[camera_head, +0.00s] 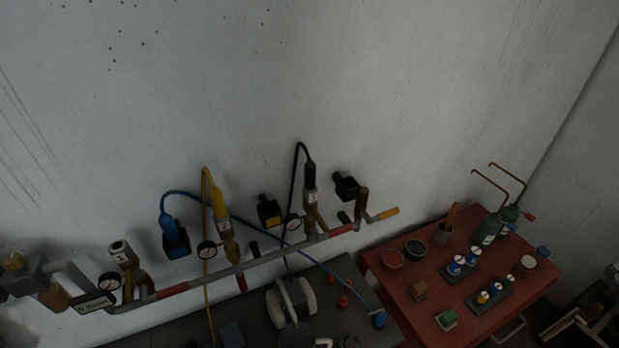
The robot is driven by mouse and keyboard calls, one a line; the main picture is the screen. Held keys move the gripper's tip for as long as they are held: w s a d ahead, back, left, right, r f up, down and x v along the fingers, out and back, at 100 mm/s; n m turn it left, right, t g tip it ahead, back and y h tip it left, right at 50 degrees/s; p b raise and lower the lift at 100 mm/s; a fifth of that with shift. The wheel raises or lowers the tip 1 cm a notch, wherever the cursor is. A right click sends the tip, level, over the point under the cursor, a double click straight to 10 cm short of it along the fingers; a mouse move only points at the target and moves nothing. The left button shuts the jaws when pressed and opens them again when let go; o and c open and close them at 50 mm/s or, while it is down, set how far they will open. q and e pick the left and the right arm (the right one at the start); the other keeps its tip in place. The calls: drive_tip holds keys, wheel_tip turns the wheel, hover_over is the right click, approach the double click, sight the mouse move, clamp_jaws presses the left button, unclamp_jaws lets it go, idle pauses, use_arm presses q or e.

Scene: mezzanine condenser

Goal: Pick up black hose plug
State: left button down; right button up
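The black hose plug (310,174) stands upright on the port labelled 3 (310,200), right of the picture's middle. Neither of my grippers can be made out in this view, so nothing shows as held.
A yellow plug (220,203) sits on port 2; a blue plug (170,226) sits in a wall holder (177,245). Port 1 (121,250) is open. The blue hose (330,271) crosses the manifold. A red table (400,295) with small items stands right.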

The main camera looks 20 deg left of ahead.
use_arm(q)
drive_tip(key=c, duration=1.8)
unclamp_jaws()
drive_tip(key=o, duration=0.4)
drive_tip(key=shift+a, duration=0.15)
drive_tip(key=o, duration=0.7)
